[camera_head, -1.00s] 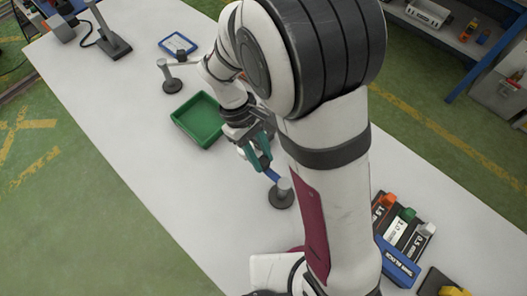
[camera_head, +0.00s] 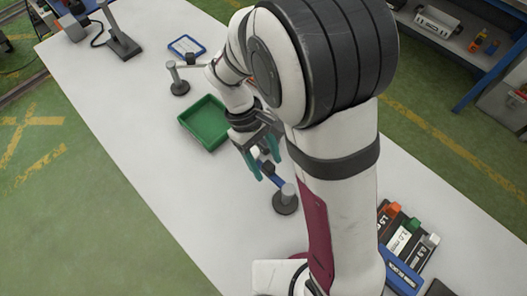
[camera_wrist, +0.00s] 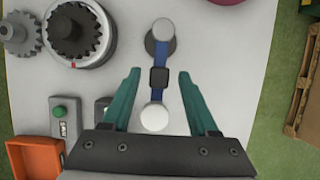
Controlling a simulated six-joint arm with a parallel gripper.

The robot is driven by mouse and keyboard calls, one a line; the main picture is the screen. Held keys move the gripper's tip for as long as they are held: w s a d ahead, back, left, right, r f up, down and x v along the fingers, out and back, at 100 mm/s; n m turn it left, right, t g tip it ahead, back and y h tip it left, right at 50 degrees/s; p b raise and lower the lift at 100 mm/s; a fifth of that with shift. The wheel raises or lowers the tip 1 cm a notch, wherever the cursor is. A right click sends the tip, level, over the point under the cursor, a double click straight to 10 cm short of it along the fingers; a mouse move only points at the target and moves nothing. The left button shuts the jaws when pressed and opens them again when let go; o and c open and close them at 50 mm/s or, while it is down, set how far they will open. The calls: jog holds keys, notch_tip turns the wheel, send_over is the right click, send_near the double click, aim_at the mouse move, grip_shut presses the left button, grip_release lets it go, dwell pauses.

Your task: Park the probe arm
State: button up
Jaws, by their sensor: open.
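The probe arm looks like a blue bar (camera_wrist: 158,100) with a black block at its middle. It runs from a grey post (camera_head: 287,193) on a round dark base to a white round end (camera_wrist: 154,117). My gripper (camera_wrist: 160,74) has two teal fingers, open, one on each side of the bar. In the wrist view, gaps show between the fingers and the bar, and the black block lies between the fingertips. In the head view my gripper (camera_head: 264,168) is over the bar and partly hides it.
A green tray (camera_head: 204,123) lies beyond my gripper. Another post (camera_head: 178,85) with a thin arm stands farther back, near a blue-rimmed tray (camera_head: 187,46). The wrist view shows a round gear fixture (camera_wrist: 76,32), a green-button box (camera_wrist: 62,118) and an orange bin (camera_wrist: 35,157) at left.

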jog(key=v, duration=1.5)
jog(key=shift+r, duration=0.35)
jog(key=r+m+y, duration=0.1)
jog(key=m+y, duration=0.1)
jog(key=m, duration=0.3)
send_over(273, 175)
jog(key=s+d+f+m+t+y, duration=0.1)
jog(key=s+d+f+m, duration=0.1)
jog(key=s+m, duration=0.3)
jog(key=s+d+f+m+t+y, duration=0.2)
jog(key=s+f+m, duration=0.1)
jog(key=s, duration=0.4)
jog(key=shift+m, duration=0.9)
jog(key=shift+d, duration=0.1)
